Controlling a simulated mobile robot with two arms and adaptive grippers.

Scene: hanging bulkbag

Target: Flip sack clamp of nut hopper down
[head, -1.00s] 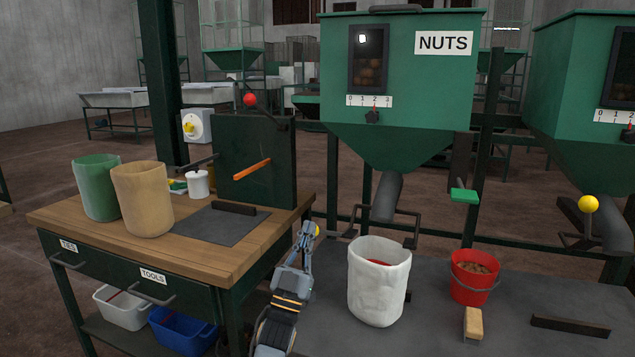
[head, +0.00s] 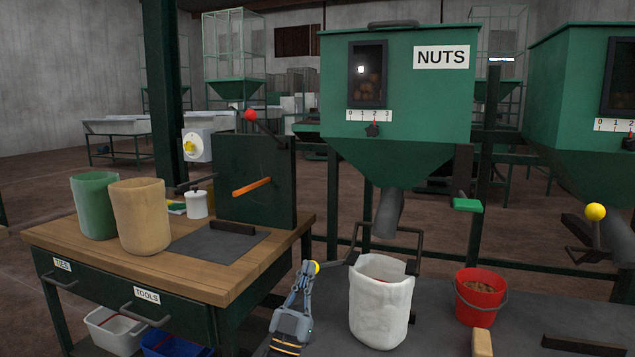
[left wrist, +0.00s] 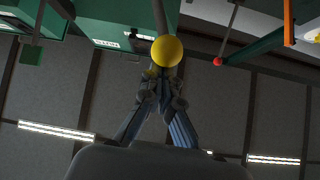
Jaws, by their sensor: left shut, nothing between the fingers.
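The green nut hopper (head: 400,110) carries a NUTS label, and its grey spout (head: 388,213) points down. The dark bars of its sack clamp (head: 420,243) show at the spout, above an open white sack (head: 381,305). A yellow knob (head: 316,267) is at the left, low beside the sack's rim, and is large in the left wrist view (left wrist: 167,51). My left gripper (head: 306,270) is shut, with nothing between its fingers, its tips against or right beside the knob. Contact is hard to tell. My right gripper is out of view.
A workbench (head: 180,263) with a green sack and a tan sack stands at left. A red bucket (head: 481,297) and a brush (head: 482,342) are right of the white sack. Another hopper (head: 580,100) stands at right.

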